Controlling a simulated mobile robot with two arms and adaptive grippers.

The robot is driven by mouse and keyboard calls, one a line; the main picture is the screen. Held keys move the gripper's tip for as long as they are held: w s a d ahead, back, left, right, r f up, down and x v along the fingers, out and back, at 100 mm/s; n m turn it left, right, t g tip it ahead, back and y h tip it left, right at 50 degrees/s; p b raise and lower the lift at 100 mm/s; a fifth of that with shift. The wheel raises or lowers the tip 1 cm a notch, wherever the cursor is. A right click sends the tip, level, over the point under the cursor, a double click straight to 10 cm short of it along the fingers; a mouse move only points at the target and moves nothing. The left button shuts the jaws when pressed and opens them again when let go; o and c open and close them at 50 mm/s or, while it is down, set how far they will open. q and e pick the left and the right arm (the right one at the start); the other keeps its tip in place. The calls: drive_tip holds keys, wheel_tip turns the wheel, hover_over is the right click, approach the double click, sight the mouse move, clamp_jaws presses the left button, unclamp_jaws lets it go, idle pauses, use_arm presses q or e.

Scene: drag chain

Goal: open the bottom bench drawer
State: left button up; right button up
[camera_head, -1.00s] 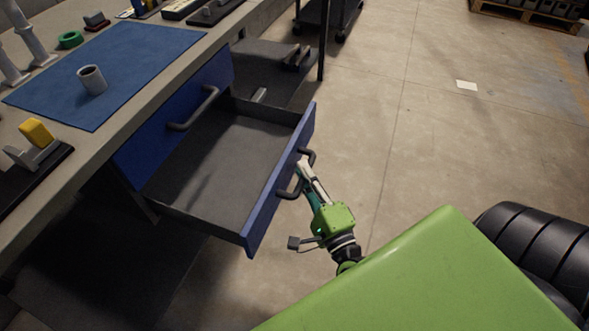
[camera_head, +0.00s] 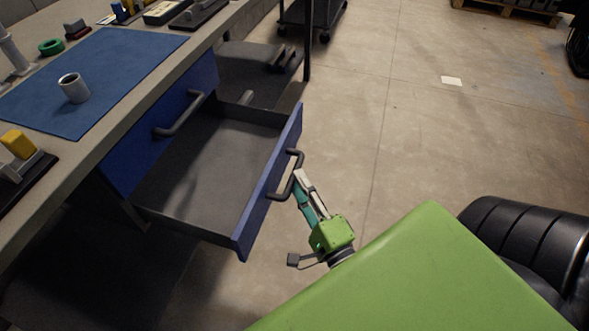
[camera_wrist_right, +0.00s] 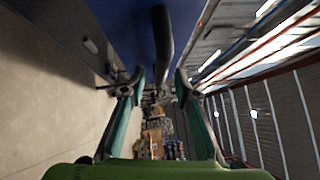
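The bottom bench drawer (camera_head: 205,165) has a blue front and a dark, empty inside. It is pulled well out under the bench. Its dark bar handle (camera_head: 296,160) is on the outer face. My right gripper (camera_head: 301,180) is just outside the handle, on the floor side. In the right wrist view the two green fingers (camera_wrist_right: 160,78) are spread with nothing between them, and the handle (camera_wrist_right: 162,45) lies beyond the tips, against the blue front. My left gripper is not in view.
A closed blue drawer with its own handle (camera_head: 179,113) is above the open one. The bench top holds a blue mat (camera_head: 120,60) with a grey cup (camera_head: 74,88). A dark cart (camera_head: 310,15) stands at the back.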

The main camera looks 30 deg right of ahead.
drive_tip(key=s+a+f, duration=0.1)
drive_tip(key=s, duration=0.7)
drive_tip(key=shift+s, duration=0.25)
drive_tip(key=shift+a, duration=0.1)
